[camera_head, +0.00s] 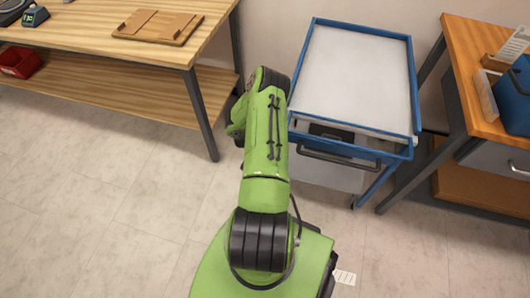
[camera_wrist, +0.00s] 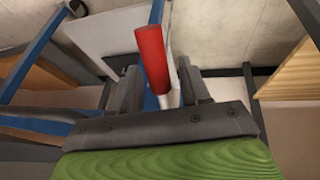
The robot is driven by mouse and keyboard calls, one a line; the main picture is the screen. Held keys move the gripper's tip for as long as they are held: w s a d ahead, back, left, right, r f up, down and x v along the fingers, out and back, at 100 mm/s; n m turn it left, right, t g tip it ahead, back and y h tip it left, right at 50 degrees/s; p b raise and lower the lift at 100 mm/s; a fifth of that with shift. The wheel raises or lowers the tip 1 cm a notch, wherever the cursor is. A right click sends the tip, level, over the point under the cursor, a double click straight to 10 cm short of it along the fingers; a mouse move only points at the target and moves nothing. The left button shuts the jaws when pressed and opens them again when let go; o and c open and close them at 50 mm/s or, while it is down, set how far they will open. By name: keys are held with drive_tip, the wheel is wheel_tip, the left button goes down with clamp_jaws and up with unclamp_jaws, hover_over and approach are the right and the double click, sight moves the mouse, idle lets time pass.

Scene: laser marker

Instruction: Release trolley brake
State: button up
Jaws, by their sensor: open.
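The trolley (camera_head: 352,75) has a blue frame, a pale top and a dark front handle (camera_head: 338,158). It stands between two wooden benches in the head view. In the wrist view, a red grip (camera_wrist: 151,58) on a pale lever shows between the fingers of my gripper (camera_wrist: 160,74), and I take it to be the brake lever. My gripper is open, with a finger on either side of the lever in the picture. I cannot tell whether either finger touches it. My green arm hides the gripper and lever in the head view.
A wooden bench (camera_head: 110,30) with a wooden board (camera_head: 158,26) is at the left. Another bench (camera_head: 478,95) with a blue bin (camera_head: 514,95) stands close to the trolley's right. The tiled floor (camera_head: 90,190) at the front left is clear.

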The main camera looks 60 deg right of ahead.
clamp_jaws()
